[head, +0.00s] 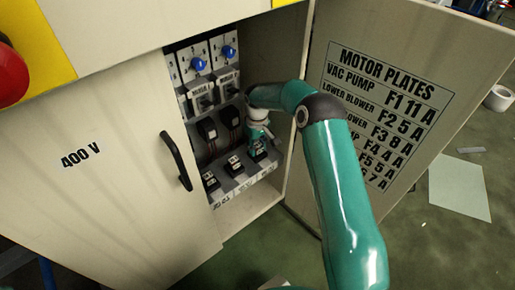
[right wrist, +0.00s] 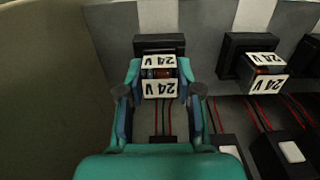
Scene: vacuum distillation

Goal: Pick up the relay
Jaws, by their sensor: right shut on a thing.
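The relay (right wrist: 158,74) is a small block with white "24 V" labels, in a dark socket row inside the open cabinet. In the right wrist view my right gripper (right wrist: 159,92) has a finger on each side of it and is shut on it. A dark socket (right wrist: 158,43) shows right behind the relay; I cannot tell whether the relay is seated in it or clear of it. In the head view my right gripper (head: 257,141) reaches down to the right end of the bottom row, largely hiding this relay. My left gripper is not in view.
More 24 V relays (head: 233,167) (head: 210,181) sit alongside in the row, one close by in the wrist view (right wrist: 262,75). Red and black wires run near them. The cabinet's side wall (right wrist: 45,90) is close. The open door (head: 400,110) with motor plates stands right of my arm.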

